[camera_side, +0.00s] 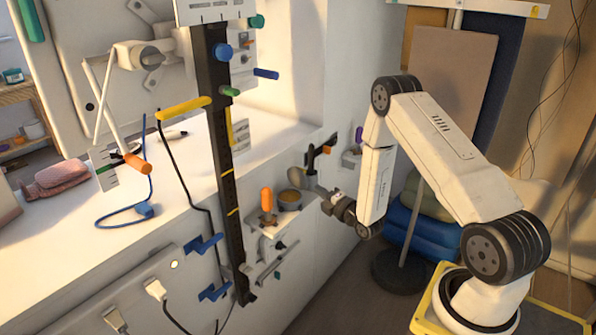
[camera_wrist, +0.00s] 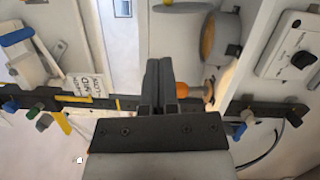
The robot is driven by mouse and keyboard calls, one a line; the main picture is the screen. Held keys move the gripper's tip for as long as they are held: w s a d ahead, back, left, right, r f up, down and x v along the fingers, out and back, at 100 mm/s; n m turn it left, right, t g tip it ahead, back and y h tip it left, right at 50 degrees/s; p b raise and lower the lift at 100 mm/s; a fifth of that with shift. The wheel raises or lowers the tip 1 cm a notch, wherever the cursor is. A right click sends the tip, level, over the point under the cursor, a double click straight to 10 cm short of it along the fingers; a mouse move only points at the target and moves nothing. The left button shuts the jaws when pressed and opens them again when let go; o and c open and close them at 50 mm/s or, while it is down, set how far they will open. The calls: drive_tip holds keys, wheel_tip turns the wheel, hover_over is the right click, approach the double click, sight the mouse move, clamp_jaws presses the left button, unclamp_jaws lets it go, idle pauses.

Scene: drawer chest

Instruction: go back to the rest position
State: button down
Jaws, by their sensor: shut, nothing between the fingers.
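My gripper (camera_side: 321,190) is at the end of my arm, low in front of the white wall, right of a small shelf, in the side view. Its fingers are small there. In the wrist view my gripper (camera_wrist: 160,78) shows two dark fingers together, with nothing visible between them. An orange-topped knob (camera_side: 267,199) stands on the small shelf, left of the gripper. An orange knob (camera_wrist: 209,90) also shows just right of the fingertips in the wrist view. No drawer can be made out clearly.
A dark upright rail (camera_side: 222,150) with coloured pegs stands left of the gripper. A round container (camera_side: 290,199) sits on the small shelf (camera_side: 262,224). A white counter (camera_side: 100,240) with cables lies at left. Open floor lies below my arm.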

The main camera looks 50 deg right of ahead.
drive_tip(key=a+r+m+g+y, duration=0.3)
drive_tip(key=a+r+m+g, duration=0.2)
drive_tip(key=a+m+g, duration=0.5)
drive_tip(key=s+a+r+m+g, duration=0.2)
drive_tip(key=s+a, duration=0.3)
drive_tip(key=s, duration=0.3)
drive_tip(key=s+a+r+m+g+y, duration=0.1)
drive_tip(key=s+a+r+m+g, duration=0.1)
drive_tip(key=s+a+m, duration=0.3)
drive_tip(key=s+a+g, duration=0.1)
drive_tip(key=s, duration=0.1)
drive_tip(key=shift+s+a, duration=0.25)
drive_tip(key=shift+s, duration=0.15)
